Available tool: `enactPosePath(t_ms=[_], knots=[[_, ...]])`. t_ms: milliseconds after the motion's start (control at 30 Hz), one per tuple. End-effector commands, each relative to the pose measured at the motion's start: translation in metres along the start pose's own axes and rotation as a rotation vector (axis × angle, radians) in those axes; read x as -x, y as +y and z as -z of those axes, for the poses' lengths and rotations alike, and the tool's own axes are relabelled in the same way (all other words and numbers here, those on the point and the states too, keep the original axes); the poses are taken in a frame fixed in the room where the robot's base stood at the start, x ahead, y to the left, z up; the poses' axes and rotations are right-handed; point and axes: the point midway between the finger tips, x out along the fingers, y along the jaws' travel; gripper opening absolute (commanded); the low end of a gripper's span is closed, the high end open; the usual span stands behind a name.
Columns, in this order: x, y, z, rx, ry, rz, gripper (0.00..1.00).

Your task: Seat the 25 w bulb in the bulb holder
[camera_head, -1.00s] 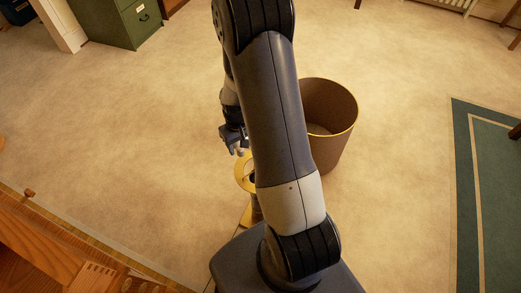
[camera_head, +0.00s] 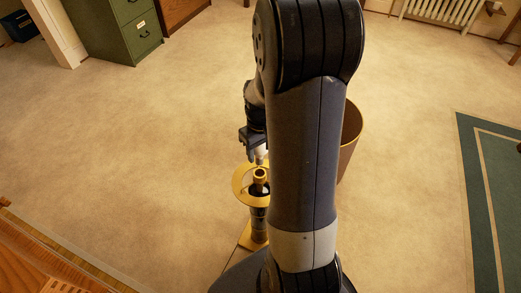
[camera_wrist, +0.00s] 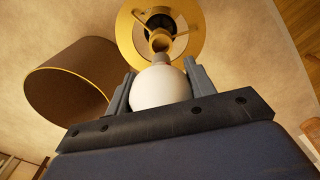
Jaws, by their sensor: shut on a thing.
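The 25 w bulb (camera_wrist: 158,88) is round and white, and my gripper (camera_wrist: 160,85) is shut on it in the wrist view. Its metal base points away from my gripper toward the bulb holder. The bulb holder (camera_wrist: 160,42) is a brass-coloured socket inside a wide yellow ring (camera_wrist: 127,35). In the head view the holder (camera_head: 260,174) stands upright on a dark stem above a yellow base. My gripper (camera_head: 258,152) is just above it there, with the bulb partly showing (camera_head: 262,155). I cannot tell whether the base touches the socket.
A brown bin with a yellow rim (camera_head: 350,135) stands behind my arm; it also shows in the wrist view (camera_wrist: 75,85). A green cabinet (camera_head: 120,30) is at the back left. A wooden desk edge (camera_head: 40,255) is at lower left. The floor left is clear.

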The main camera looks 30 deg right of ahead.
Motion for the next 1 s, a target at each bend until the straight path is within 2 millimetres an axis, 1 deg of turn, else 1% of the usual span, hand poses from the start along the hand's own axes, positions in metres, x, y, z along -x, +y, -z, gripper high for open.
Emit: enactPosePath(t_ms=[133, 267, 600, 700, 833, 1000], knots=[[0.001, 0.0, -0.001, -0.001, 0.0, 0.0, 0.37], [-0.008, 0.0, -0.001, -0.001, 0.0, 0.0, 0.37], [-0.041, 0.0, -0.001, -0.001, 0.0, 0.001, 0.37], [-0.048, 0.0, -0.001, -0.001, 0.0, 0.001, 0.37], [-0.051, 0.0, -0.001, -0.001, 0.0, 0.0, 0.37], [-0.05, 0.0, -0.001, -0.001, 0.0, 0.0, 0.37]])
